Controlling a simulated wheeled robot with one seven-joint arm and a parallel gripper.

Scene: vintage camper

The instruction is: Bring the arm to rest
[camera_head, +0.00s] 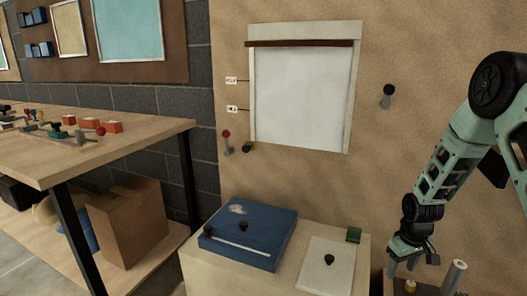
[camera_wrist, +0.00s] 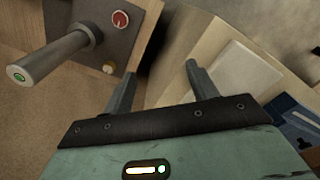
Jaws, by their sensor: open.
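My gripper (camera_head: 412,264) hangs at the lower right of the head view, at the end of my green arm. Its two fingers stand apart with nothing between them. In the wrist view the open gap of my gripper (camera_wrist: 159,72) shows over the dark space beside a wooden box. A dark panel (camera_wrist: 90,42) there carries a grey cylindrical handle (camera_wrist: 60,55) with a green end, a red knob (camera_wrist: 120,18) and a small pale knob (camera_wrist: 108,68). The handle (camera_head: 455,276) also shows right of my gripper in the head view, apart from it.
A wooden cabinet (camera_head: 218,276) bears a blue box (camera_head: 240,257) and a white plate (camera_head: 322,272) with a black knob, left of my gripper. Behind are a white framed panel (camera_head: 300,98) and a wall lever (camera_head: 387,96). A workbench (camera_head: 150,140) stands left. The air above the cabinet is clear.

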